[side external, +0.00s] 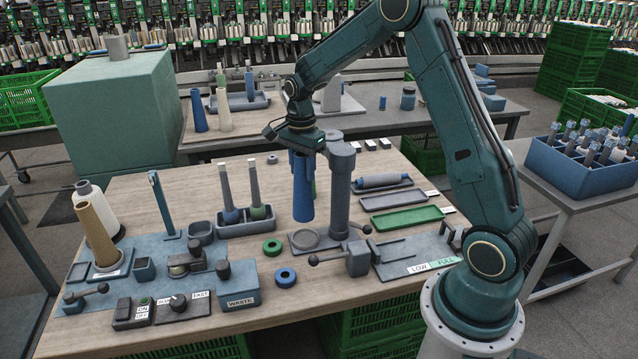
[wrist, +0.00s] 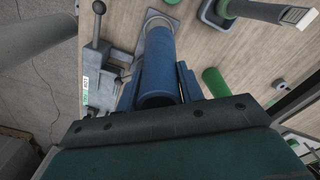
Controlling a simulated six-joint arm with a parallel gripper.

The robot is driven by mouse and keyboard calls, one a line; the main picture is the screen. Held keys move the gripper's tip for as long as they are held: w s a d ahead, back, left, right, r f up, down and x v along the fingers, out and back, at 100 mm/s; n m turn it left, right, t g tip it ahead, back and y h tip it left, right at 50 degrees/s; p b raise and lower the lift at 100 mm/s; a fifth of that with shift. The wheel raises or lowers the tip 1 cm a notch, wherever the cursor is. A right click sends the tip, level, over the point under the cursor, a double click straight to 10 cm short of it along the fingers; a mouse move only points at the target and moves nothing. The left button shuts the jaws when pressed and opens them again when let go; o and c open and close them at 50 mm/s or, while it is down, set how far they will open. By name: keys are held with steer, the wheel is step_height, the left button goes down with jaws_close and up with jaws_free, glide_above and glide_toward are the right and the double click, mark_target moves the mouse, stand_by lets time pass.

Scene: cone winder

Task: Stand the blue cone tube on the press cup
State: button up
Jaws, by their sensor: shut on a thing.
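The blue cone tube (side external: 303,195) hangs upright, wide end down, in my gripper (side external: 303,158), which is shut on its upper part. The press cup (side external: 305,238) is a grey round ring on a grey base plate, left of the press column (side external: 340,190). The tube's lower end is above the cup, with a small gap in the side view. In the wrist view the blue cone tube (wrist: 160,60) lies between the fingers of my gripper (wrist: 160,85) and points toward a grey plate (wrist: 152,17). The tube mostly hides the cup there.
The press handle block (side external: 358,258) stands right of the cup. A green ring (side external: 272,247) and a blue ring (side external: 286,277) lie left of it. A holder with tall tubes (side external: 247,222) stands further left. Trays (side external: 408,217) lie on the right. A green tube (wrist: 215,82) shows in the wrist view.

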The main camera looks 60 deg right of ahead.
mark_target(304, 194)
steer(key=shift+s+a+f, duration=0.1)
steer(key=shift+s, duration=0.1)
steer(key=shift+f, duration=0.15)
steer(key=shift+f, duration=3.75)
stand_by(1.2)
